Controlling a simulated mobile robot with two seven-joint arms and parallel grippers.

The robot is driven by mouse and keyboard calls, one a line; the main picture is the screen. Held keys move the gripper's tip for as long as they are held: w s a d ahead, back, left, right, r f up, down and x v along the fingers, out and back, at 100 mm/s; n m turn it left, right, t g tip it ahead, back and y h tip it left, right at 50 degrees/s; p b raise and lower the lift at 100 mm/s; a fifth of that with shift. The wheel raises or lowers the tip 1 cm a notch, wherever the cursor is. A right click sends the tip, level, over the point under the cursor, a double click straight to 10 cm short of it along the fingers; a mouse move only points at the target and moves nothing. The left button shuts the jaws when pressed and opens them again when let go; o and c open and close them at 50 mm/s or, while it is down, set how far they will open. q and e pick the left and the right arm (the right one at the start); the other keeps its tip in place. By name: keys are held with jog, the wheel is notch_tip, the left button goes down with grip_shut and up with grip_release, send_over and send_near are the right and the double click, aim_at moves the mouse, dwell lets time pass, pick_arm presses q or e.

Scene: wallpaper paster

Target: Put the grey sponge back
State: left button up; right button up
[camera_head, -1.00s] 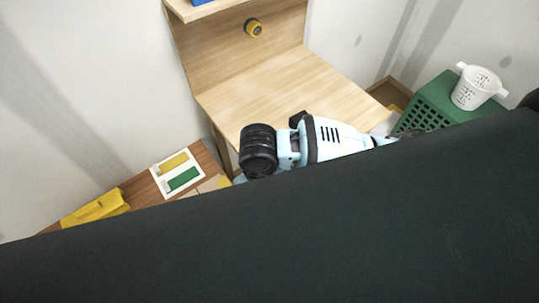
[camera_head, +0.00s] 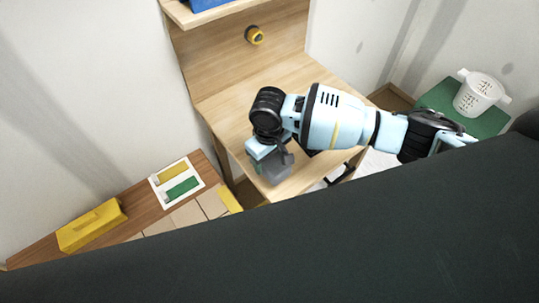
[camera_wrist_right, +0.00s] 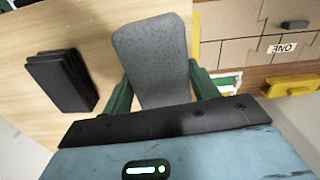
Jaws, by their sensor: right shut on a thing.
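The grey sponge (camera_wrist_right: 152,58) is a speckled, rounded slab. In the right wrist view it is held between the two green fingers of my right gripper (camera_wrist_right: 160,92), which is shut on it. In the head view my right gripper (camera_head: 268,158) is over the front left part of the light wooden desk (camera_head: 235,98), and the grey sponge (camera_head: 274,180) shows below it, partly covered. I cannot tell whether the sponge touches the desk. My left gripper is not in view.
A dark block (camera_wrist_right: 60,80) lies on the desk. A low brown bench (camera_head: 145,208) at the left carries a yellow box (camera_head: 92,225) and a white tray (camera_head: 157,183) with yellow and green pieces. A white basket (camera_head: 480,95) stands on a green crate (camera_head: 435,98) at right.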

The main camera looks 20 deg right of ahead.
jog(key=shift+w+d+f, duration=0.15)
jog(key=shift+w+d, duration=0.15)
jog(key=shift+w, duration=0.4)
jog(key=shift+w+d+f, duration=0.1)
jog(key=shift+w+d, duration=0.2)
jog(key=shift+w, duration=0.35)
notch_tip(320, 180, down, 2)
jog(key=shift+s+a+f, duration=0.1)
jog(key=shift+f, duration=0.3)
jog(key=o, duration=1)
jog(key=shift+f, duration=0.1)
jog(key=shift+f+b, duration=0.1)
jog(key=shift+b, duration=0.2)
jog(key=r, duration=0.8)
jog(key=shift+s+d+p, duration=0.15)
jog(key=shift+d+p, duration=0.05)
jog(key=shift+p, duration=0.15)
